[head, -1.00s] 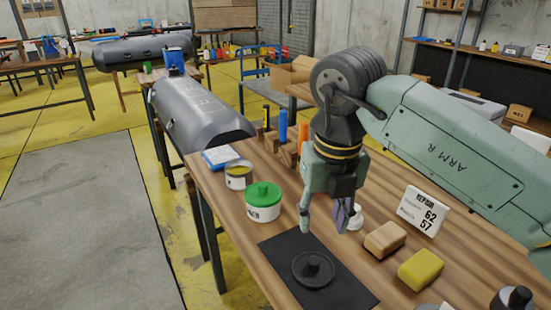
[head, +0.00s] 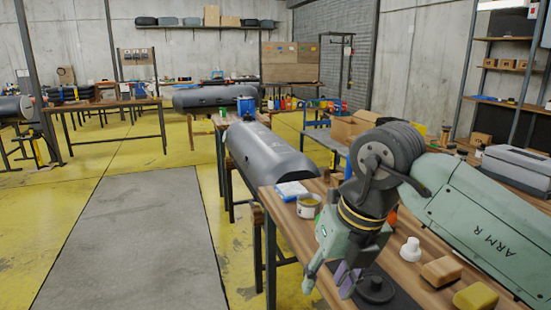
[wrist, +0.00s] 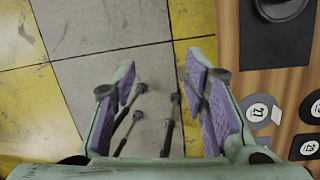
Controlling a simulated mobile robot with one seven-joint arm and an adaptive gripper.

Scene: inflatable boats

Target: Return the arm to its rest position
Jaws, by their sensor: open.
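My green-grey arm (head: 480,225) reaches in from the right over the wooden bench. My gripper (head: 329,282) hangs tilted at the bench's left edge. Its two purple-padded fingers are apart with nothing between them, as the wrist view (wrist: 160,88) shows. Below the fingers there is grey and yellow floor, and the bench top (wrist: 228,32) lies to their right. A black disc with a knob (head: 376,288) sits on a black mat (head: 408,299) just right of the gripper.
A tan block (head: 441,271), a yellow block (head: 476,298) and a white knob-shaped piece (head: 411,249) stand on the bench. An open tin (head: 308,206) is behind the gripper. A grey inflatable tube (head: 268,153) lies beyond. The floor left of the bench is clear.

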